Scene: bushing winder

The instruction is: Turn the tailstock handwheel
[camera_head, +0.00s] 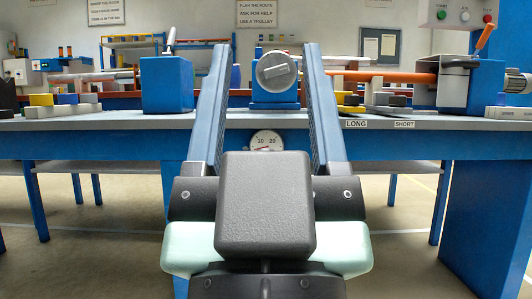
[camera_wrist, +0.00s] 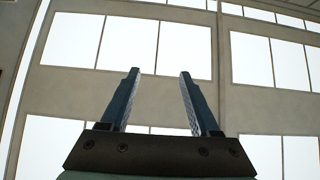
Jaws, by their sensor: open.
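A grey round wheel (camera_head: 276,71) with a raised bar across its face sits on a blue housing (camera_head: 274,97) at the bench's front edge, in the head view. It looks like the tailstock handwheel, but I see no label on it. My gripper (camera_head: 266,48) is open and empty, its two long blue fingers pointing forward and up. In the picture the wheel shows between the fingers, with no visible contact; the depth gap is hard to judge. In the wrist view my gripper (camera_wrist: 159,73) has only windows and wall behind it, and the wheel does not show.
A blue block with a lever (camera_head: 167,85) stands left of the wheel. An orange bar (camera_head: 385,77) runs right to a blue and grey unit (camera_head: 470,83). A round dial (camera_head: 266,141) hangs below the bench edge (camera_head: 110,123). Blue legs stand below.

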